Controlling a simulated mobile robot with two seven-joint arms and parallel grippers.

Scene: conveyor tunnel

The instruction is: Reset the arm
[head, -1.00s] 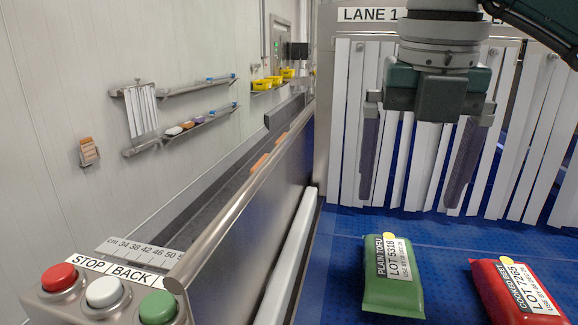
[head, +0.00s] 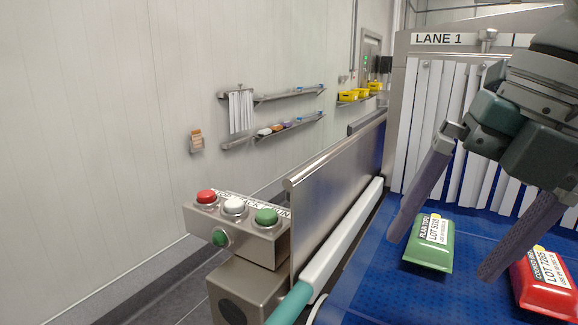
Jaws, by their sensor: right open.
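My right gripper (head: 455,225) hangs at the right of the head view in front of the white strip curtain. Its two long grey fingers are spread wide and it is tilted. Nothing is between its fingers. A red pack (head: 545,290) lies to the right, partly cut off by the frame. Both packs lie on the blue belt (head: 385,290). My left gripper is not in view.
A button box (head: 262,240) with red, white and green buttons stands left of the belt. A steel side wall (head: 335,205) runs along the belt. The strip curtain (head: 425,130) hangs under the LANE 1 sign (head: 438,39). Wall shelves (head: 290,128) are further back.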

